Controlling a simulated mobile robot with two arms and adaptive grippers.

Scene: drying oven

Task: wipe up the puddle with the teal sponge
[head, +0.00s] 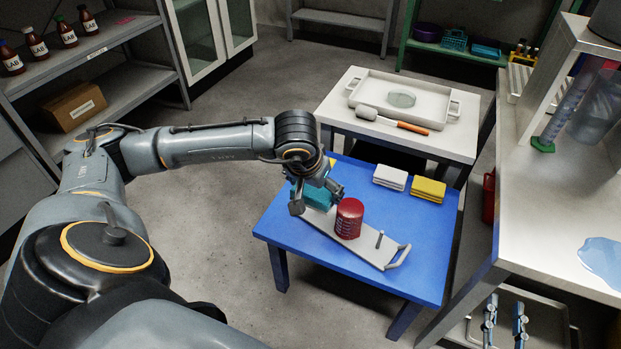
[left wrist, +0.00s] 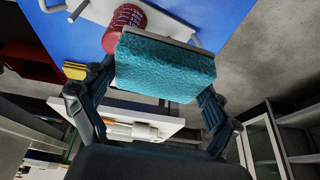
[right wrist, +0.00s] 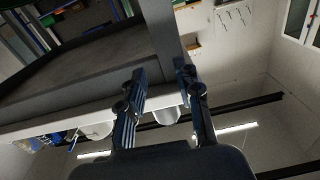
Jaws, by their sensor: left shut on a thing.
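The teal sponge (head: 315,197) is between the fingers of my left gripper (head: 317,202), over the far left part of the blue table. In the left wrist view the sponge (left wrist: 165,68) spans the gap, with a finger at each end. I cannot tell whether it still touches what is below. The puddle (head: 603,260) is a pale blue patch on the white bench at the right edge of the head view, well apart from the sponge. My right gripper (right wrist: 158,78) shows only in the right wrist view, with fingers apart and nothing between them.
A green-based cylinder (head: 561,115) stands on the bench.

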